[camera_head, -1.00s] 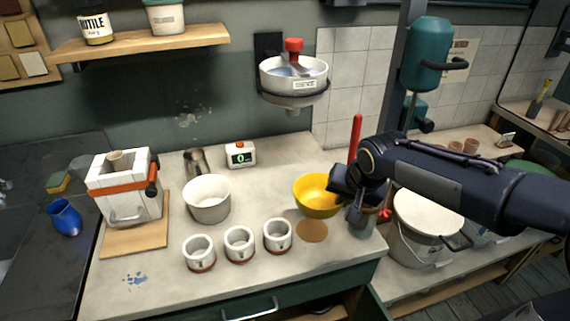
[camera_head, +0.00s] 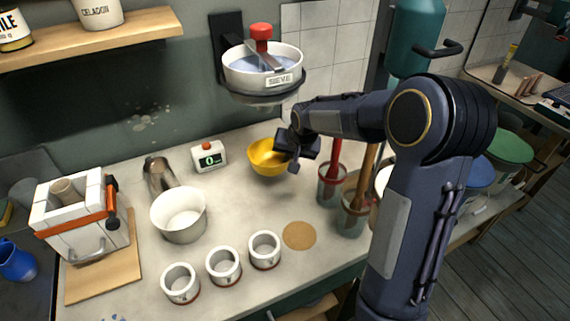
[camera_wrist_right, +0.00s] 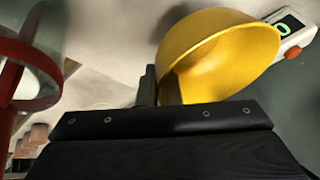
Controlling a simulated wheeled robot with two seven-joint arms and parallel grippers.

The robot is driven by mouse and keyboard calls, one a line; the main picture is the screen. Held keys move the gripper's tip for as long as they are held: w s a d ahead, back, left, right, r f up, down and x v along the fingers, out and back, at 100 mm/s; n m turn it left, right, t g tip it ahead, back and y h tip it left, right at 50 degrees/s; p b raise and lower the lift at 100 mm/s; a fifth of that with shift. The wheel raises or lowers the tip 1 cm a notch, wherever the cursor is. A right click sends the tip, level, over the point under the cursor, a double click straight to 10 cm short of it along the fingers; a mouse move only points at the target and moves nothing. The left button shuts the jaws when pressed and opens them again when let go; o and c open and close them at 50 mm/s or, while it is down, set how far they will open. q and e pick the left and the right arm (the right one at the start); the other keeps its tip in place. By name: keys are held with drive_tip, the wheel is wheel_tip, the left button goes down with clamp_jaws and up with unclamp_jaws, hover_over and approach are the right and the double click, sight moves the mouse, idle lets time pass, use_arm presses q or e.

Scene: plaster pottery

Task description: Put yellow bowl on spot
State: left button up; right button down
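The yellow bowl (camera_head: 264,160) is at the back of the counter, right of the small timer. My right gripper (camera_head: 291,150) is at the bowl's right side. In the right wrist view the yellow bowl (camera_wrist_right: 220,55) has its rim between the two fingers of my right gripper (camera_wrist_right: 161,88), which looks shut on it. Whether the bowl is clear of the counter is hard to tell. The spot, a flat round tan disc (camera_head: 299,236), lies bare near the front edge, in front of the bowl and apart from it. My left gripper is out of view.
Three white cups (camera_head: 224,266) stand left of the spot. A white bowl (camera_head: 179,214) and metal pitcher (camera_head: 160,175) are farther left. The timer (camera_head: 209,157) is beside the yellow bowl. Tool pots (camera_head: 331,185) stand to the right. A sieve (camera_head: 262,73) hangs above.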

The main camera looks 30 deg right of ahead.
drive_tip(key=w+f, duration=0.1)
drive_tip(key=f, duration=0.1)
drive_tip(key=w+f, duration=0.2)
drive_tip(key=shift+w+d+p, duration=0.15)
drive_tip(key=shift+d+p, duration=0.25)
drive_tip(key=shift+f, duration=1.55)
drive_tip(key=c, duration=2.1)
unclamp_jaws()
drive_tip(key=shift+f, duration=0.2)
drive_tip(key=o, duration=0.5)
drive_tip(key=shift+r, duration=0.1)
drive_tip(key=shift+r, duration=0.2)
drive_tip(key=b+v, duration=0.1)
drive_tip(key=v, duration=1)
drive_tip(key=shift+s+r, duration=0.3)
